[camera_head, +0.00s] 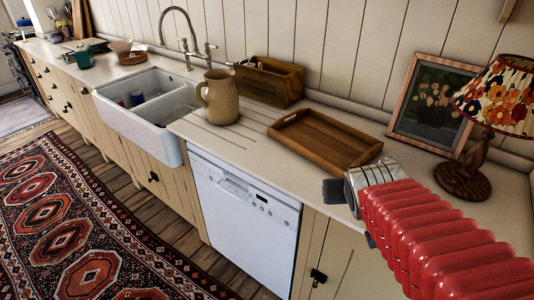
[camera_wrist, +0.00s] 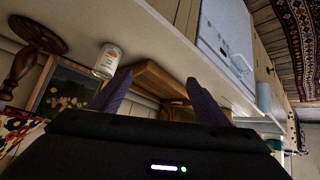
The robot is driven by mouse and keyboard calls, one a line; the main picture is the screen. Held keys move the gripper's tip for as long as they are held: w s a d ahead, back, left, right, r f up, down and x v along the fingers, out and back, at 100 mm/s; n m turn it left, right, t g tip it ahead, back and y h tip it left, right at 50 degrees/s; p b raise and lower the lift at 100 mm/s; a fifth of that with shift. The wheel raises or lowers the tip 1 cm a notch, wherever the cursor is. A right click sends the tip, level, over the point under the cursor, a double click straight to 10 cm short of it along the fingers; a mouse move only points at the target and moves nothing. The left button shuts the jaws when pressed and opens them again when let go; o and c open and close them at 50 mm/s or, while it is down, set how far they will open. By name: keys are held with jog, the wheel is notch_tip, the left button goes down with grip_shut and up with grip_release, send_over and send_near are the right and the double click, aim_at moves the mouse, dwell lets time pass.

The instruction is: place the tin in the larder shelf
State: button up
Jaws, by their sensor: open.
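A small tin (camera_wrist: 107,61), white with an orange-red label, stands on the counter in the wrist view, between the lamp foot and the wooden tray. I cannot make it out in the head view, where my red arm covers part of the counter. My gripper (camera_wrist: 159,78) is open and empty, its two dark fingers apart, with the tin beyond and to the left of the left finger. In the head view my gripper (camera_head: 335,191) is at the counter's front edge, by the tray's right end. I cannot see a larder shelf in either view.
The wooden tray (camera_head: 325,138) is empty. A picture frame (camera_head: 433,104) and a flowered lamp (camera_head: 502,95) stand behind my arm. A tan jug (camera_head: 220,97), a wooden box (camera_head: 268,82) and a double sink (camera_head: 150,103) lie further left. The dishwasher (camera_head: 241,210) is below.

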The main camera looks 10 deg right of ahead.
jog(key=s+a+n+g+y, duration=0.2)
jog(key=s+a+y, duration=0.1)
jog(key=s+a, duration=0.7)
jog(key=a+r, duration=0.1)
jog(key=a, duration=0.3)
jog(key=shift+s+n+g+y, duration=0.25)
jog(key=shift+n+g+y, duration=0.05)
jog(key=shift+n, duration=0.1)
jog(key=shift+o, duration=0.5)
jog(key=shift+d, duration=0.1)
